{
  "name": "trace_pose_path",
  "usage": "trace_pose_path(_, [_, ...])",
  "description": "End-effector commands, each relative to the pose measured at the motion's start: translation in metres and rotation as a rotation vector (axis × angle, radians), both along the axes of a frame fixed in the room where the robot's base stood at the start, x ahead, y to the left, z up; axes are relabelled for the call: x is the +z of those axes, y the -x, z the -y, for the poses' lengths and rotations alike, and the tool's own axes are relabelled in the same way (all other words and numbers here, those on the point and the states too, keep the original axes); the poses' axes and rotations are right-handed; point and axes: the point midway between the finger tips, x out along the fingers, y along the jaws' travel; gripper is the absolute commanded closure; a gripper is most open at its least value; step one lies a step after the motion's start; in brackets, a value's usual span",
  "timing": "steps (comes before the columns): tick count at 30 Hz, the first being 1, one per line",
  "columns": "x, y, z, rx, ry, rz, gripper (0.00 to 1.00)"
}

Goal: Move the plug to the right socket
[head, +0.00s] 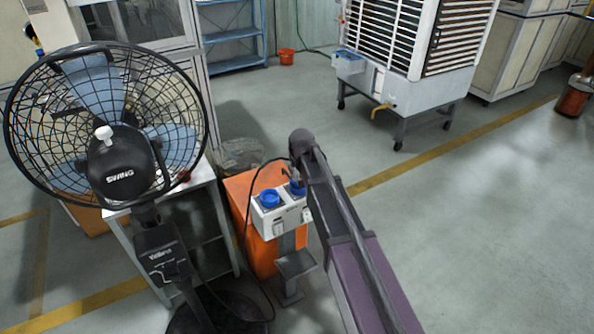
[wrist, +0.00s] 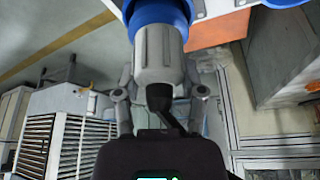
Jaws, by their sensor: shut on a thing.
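The grey plug (wrist: 158,55) is in my gripper (wrist: 160,95), with a finger on each side and its black cable end toward the palm. The plug's front end meets the blue right socket (wrist: 160,12) in the wrist view, in line with it; I cannot tell how deep it sits. In the head view my gripper (head: 296,168) is over the right socket (head: 298,188) of the white socket box (head: 283,218) and partly hides the plug. The blue left socket (head: 269,198) is empty; its edge also shows in the wrist view (wrist: 284,3).
An orange cabinet (head: 240,190) stands behind the box. A black cable (head: 247,205) loops down its left side. A large fan (head: 110,130) and a grey shelf table (head: 205,225) stand left. An air cooler (head: 410,50) stands at the back; floor to the right is open.

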Motion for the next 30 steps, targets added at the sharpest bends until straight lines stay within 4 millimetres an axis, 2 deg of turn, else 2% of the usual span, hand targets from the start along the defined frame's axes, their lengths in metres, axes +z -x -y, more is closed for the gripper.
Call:
trace_pose_path(12, [-0.0066, 0.0, -0.0003, 0.0, 0.0, 0.0, 0.99])
trace_pose_path(13, [-0.0061, 0.0, -0.0003, 0.0, 0.0, 0.0, 0.42])
trace_pose_path(14, [-0.0057, 0.0, -0.0003, 0.0, 0.0, 0.0, 0.33])
trace_pose_path(30, [0.0001, 0.0022, -0.0001, 0.001, 0.0, 0.0, 0.33])
